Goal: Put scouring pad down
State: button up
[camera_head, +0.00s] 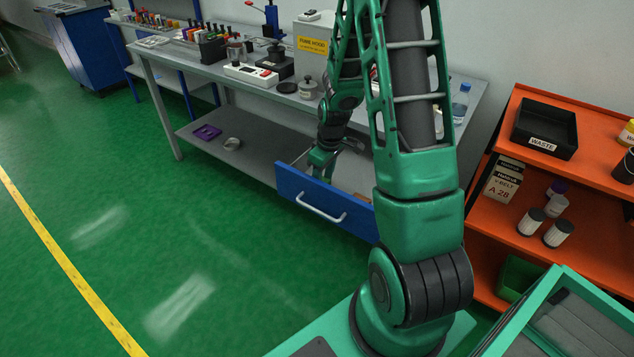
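I cannot make out the scouring pad in the head view. My gripper (321,168) points down into an open blue drawer (322,205) under the grey workbench. It is behind the drawer's front panel, so its fingertips are hidden. I cannot tell whether it is open or shut, or whether it holds anything. A small brownish thing (362,198) shows inside the drawer, right of my gripper; it is too small to identify.
An orange shelf (590,180) with a black waste bin (545,128) stands right. The green floor at left is clear.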

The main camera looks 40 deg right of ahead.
jog(key=o, duration=1.1)
notch_tip(320, 180, up, 11)
jog(key=s, duration=0.1)
jog(key=s+a+r+m, duration=0.2)
jog(key=s+r+m, duration=0.3)
jog(key=s, duration=0.8)
jog(key=s+a+r+m+g, duration=0.1)
jog(key=s+r+m, duration=0.4)
jog(key=s, duration=0.9)
notch_tip(320, 180, up, 3)
jog(key=shift+a+f+g, duration=0.2)
jog(key=shift+a+g, duration=0.1)
jog(key=shift+a, duration=0.3)
